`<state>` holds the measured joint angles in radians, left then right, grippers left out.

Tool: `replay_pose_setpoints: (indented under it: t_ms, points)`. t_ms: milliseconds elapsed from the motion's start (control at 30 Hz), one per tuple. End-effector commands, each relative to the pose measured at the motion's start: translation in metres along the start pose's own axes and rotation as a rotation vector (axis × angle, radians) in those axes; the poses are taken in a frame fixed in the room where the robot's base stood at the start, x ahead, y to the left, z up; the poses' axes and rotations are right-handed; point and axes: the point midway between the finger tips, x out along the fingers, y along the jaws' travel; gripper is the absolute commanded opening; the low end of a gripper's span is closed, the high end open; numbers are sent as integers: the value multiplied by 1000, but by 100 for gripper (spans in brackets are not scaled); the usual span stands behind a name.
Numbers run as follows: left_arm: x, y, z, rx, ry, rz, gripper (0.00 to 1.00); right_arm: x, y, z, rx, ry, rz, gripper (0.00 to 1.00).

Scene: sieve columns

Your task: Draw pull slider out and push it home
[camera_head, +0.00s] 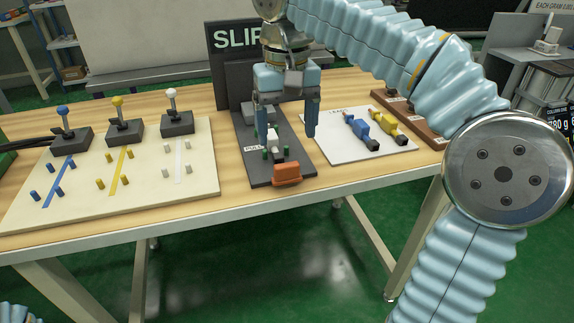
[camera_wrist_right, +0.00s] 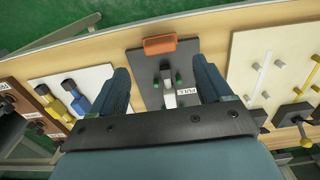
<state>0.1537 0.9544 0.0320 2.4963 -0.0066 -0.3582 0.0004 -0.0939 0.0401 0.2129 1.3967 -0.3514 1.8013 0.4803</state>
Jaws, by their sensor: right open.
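The pull slider (camera_head: 274,137) is a small white piece on a dark grey plate (camera_head: 256,172) marked PULL. Green pegs (camera_head: 265,154) flank it, and an orange block (camera_head: 287,174) sits at the plate's front end. My right gripper (camera_head: 286,136) is above the plate, pointing down, with its fingers apart and nothing between them. In the right wrist view the white slider (camera_wrist_right: 168,94) lies between my open fingers (camera_wrist_right: 163,76), apart from both. The slider's rear part is partly hidden behind the gripper in the head view. My left gripper is not in view.
A cream board (camera_head: 110,190) with blue, yellow and white levers stands to the left. A white board (camera_head: 345,142) with blue and yellow pieces lies to the right. A dark SLIP panel (camera_head: 228,75) rises behind the plate. The table's front edge is close to the orange block.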

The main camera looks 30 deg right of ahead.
Motion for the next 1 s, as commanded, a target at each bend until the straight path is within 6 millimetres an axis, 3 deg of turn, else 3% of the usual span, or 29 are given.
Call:
replay_pose_setpoints:
  t_ms: [200, 333, 500, 767, 800, 1000]
  points:
    - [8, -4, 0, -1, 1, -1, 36, 53, 1, 1, 0, -3, 1, 79]
    - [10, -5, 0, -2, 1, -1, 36, 73, 0, 1, -1, -3, 1, 79]
    - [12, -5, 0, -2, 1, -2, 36, 85, 0, 0, -2, 0, -1, 79]
    - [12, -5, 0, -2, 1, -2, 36, 86, 0, 0, -2, 0, -1, 79]
    - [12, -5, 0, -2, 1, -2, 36, 86, 0, 0, -2, 0, -1, 77]
    - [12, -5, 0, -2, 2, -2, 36, 86, 0, 0, -2, 0, 0, 47]
